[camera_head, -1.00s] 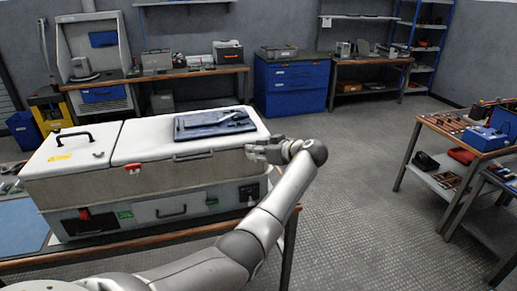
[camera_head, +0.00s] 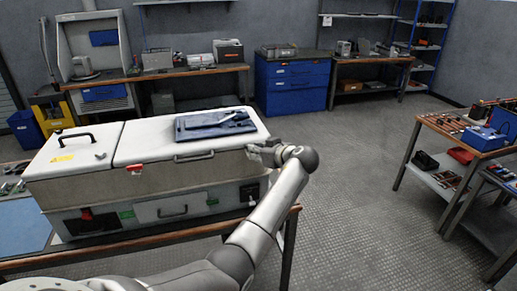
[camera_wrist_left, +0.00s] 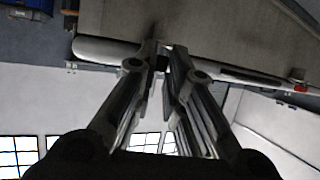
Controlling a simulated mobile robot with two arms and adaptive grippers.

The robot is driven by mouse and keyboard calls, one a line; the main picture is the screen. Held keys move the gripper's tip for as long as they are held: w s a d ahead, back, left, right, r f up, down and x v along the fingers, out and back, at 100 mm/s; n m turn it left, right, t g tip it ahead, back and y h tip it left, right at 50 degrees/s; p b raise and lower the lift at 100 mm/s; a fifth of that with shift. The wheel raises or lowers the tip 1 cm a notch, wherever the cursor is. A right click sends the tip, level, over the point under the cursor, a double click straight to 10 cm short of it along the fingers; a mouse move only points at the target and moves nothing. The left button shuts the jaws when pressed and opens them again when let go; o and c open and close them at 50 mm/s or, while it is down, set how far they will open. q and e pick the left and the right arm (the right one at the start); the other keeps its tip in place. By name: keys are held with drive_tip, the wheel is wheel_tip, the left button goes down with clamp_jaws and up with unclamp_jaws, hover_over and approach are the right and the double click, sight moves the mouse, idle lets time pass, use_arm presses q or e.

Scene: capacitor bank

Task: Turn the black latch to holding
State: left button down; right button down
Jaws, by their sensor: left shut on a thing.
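The capacitor bank is a long case with a white lid (camera_head: 150,135) on a grey lower unit (camera_head: 170,208), standing on a wood-edged bench. My left gripper (camera_head: 256,152) is at the case's right end, near the lid's front corner. In the left wrist view my gripper (camera_wrist_left: 162,58) is shut on a small dark piece, which seems to be the black latch (camera_wrist_left: 162,63), beside the pale lid edge. The fingers hide most of it, so its turn angle cannot be told. The latch is hidden in the head view. My right gripper is not in view.
A dark blue folder-like item (camera_head: 215,124) lies on the lid. A red latch (camera_head: 135,168) and a handle (camera_head: 194,156) are on the front. A bench with tools (camera_head: 470,130) stands at the right. The floor (camera_head: 375,200) between is clear.

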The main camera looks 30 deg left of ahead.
use_arm(q)
drive_tip(key=m+t, duration=0.1)
drive_tip(key=m+t+h+p, duration=0.1)
drive_tip(key=s+m+t+p, duration=0.1)
drive_tip(key=shift+a+h, duration=0.25)
drive_tip(key=shift+h, duration=0.15)
drive_tip(key=c, duration=1.5)
unclamp_jaws()
drive_tip(key=shift+d, duration=0.1)
drive_tip(key=v, duration=1.2)
drive_tip(key=shift+s+f, duration=0.1)
drive_tip(key=shift+f, duration=0.05)
